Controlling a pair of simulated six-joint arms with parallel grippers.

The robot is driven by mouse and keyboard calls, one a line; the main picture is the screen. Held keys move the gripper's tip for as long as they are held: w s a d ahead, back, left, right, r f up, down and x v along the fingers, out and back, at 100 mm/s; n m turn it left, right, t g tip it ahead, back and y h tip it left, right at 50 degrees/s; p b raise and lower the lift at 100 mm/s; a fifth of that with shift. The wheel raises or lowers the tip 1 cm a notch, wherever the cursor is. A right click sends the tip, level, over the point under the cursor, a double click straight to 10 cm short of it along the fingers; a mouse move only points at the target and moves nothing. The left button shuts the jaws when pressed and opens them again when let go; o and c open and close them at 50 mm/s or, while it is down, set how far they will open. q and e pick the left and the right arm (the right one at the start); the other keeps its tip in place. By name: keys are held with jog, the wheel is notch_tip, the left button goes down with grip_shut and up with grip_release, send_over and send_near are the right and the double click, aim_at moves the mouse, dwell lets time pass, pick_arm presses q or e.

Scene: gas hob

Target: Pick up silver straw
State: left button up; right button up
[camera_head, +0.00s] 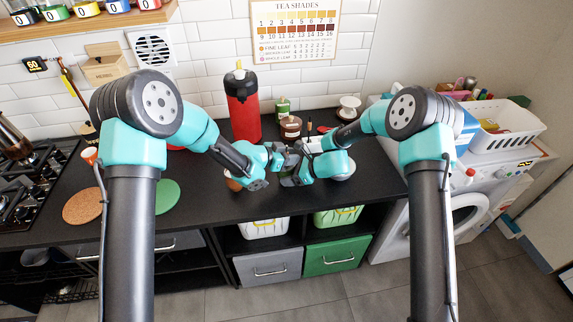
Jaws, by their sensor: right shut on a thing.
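I cannot make out the silver straw in the head view; it may be hidden by my grippers or too thin to see. My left gripper (288,152) reaches in from the left over the middle of the black counter (215,205). Whether its jaws are open is too small to tell. My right gripper (290,178) comes in from the right, just below and close to the left one. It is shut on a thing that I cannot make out. Both grippers are in front of a brown jar (290,128).
A tall red flask (243,110) stands behind my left arm. A small green bottle (283,106) and a white cup (349,106) stand at the back. A cork mat (82,206) and a green mat (167,197) lie left. A white basket (508,128) is on the washing machine.

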pick_arm(q)
grip_shut()
jog(key=shift+r, duration=0.1)
dwell(0.4)
